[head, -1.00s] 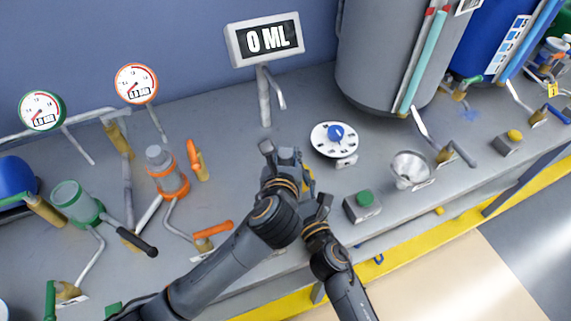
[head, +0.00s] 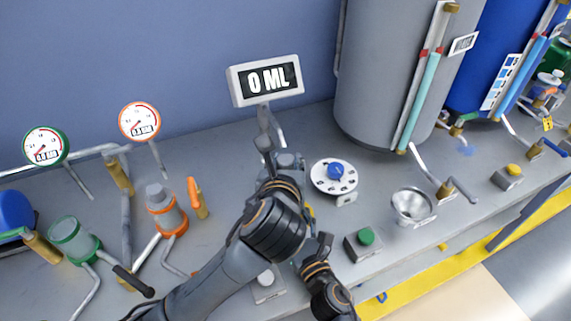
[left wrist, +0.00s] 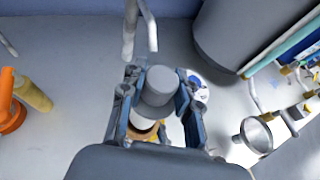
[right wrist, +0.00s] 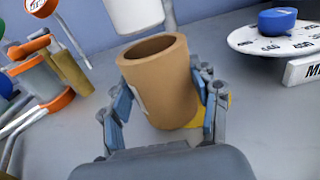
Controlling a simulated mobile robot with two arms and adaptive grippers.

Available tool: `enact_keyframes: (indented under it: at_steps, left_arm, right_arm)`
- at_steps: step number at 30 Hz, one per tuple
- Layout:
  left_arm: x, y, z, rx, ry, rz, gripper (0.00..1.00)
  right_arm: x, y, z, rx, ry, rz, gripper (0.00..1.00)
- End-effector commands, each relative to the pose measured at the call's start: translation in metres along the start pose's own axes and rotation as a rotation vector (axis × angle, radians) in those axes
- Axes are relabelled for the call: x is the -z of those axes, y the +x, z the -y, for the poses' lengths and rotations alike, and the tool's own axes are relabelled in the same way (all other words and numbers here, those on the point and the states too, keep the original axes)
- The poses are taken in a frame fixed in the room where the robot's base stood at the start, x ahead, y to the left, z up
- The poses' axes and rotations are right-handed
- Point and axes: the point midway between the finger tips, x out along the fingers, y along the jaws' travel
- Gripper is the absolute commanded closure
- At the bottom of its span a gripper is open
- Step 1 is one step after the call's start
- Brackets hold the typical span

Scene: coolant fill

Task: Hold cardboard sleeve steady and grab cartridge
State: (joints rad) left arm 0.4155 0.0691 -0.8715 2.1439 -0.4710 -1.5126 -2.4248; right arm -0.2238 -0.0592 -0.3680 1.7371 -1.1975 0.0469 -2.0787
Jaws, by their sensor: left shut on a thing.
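In the left wrist view, my left gripper (left wrist: 150,106) is shut on a white cartridge with a grey cap (left wrist: 159,85). The tan cardboard sleeve (right wrist: 161,85) stands upright in the right wrist view, its round top open. My right gripper (right wrist: 167,105) has a finger on each side of the sleeve and appears shut on it. A white rounded body, apparently the cartridge (right wrist: 136,12), hangs above and slightly behind the sleeve, with a gap between them. In the head view my left gripper (head: 282,158) hides the sleeve, and my right gripper (head: 322,245) is lower right.
A display reading 0 ML (head: 266,80) stands close behind. A blue-knobbed dial (head: 335,177), a green button (head: 365,238) and a metal funnel (head: 413,205) are to the right. Orange fittings (head: 165,212) are left. A grey tank (head: 385,90) stands behind right.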

Motion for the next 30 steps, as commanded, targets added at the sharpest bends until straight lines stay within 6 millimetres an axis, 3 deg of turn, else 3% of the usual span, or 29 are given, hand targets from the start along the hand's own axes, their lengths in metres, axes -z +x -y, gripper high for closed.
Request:
enact_keyframes:
  at_steps: [1,3,4,17,30]
  left_arm:
    - [0.000,0.000,0.000,0.000,-0.001,0.001,1.00]
    - [0.000,0.000,0.000,0.000,-0.001,0.001,1.00]
    - [0.000,0.000,0.000,0.000,-0.001,0.001,1.00]
    - [0.000,0.000,0.000,0.000,-0.001,0.001,1.00]
    - [0.000,0.000,0.000,0.000,-0.001,0.001,1.00]
  right_arm:
    - [0.000,0.000,0.000,0.000,0.000,0.000,0.29]
    - [0.000,0.000,0.000,0.000,0.000,0.000,0.14]
    - [0.000,0.000,0.000,0.000,0.000,0.000,0.12]
    - [0.001,-0.008,0.000,0.001,0.002,-0.001,0.12]
    - [0.001,-0.090,0.000,0.003,0.003,-0.004,0.12]
